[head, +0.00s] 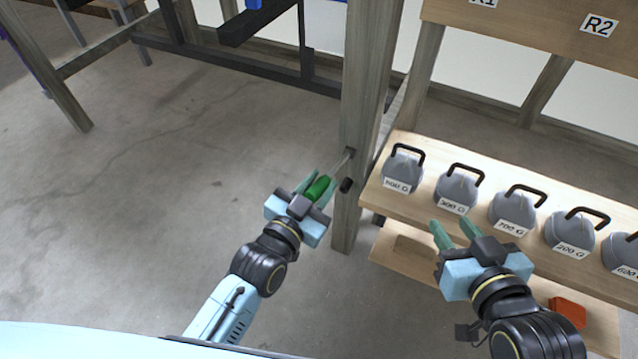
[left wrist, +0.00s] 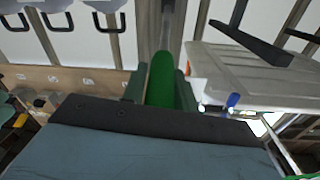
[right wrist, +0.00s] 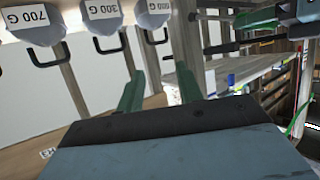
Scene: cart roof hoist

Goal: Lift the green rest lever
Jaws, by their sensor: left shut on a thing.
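The green rest lever (head: 319,187) has a green grip on a thin metal rod that runs up to a bracket on the wooden post (head: 362,110). My left gripper (head: 312,190) is shut on the green grip, with one finger on each side of it. In the left wrist view the green grip (left wrist: 160,80) lies between the two fingers, and the grey rod runs on beyond it. My right gripper (head: 456,234) is open and empty, in front of the shelf with the weights. Its two spread fingers also show in the right wrist view (right wrist: 160,95).
Several grey weights with black handles (head: 457,190) stand in a row on the wooden shelf (head: 400,150) at the right. A red block (head: 568,311) sits on a lower board. A small black stub (head: 346,185) juts from the post near the lever. The concrete floor at left is clear.

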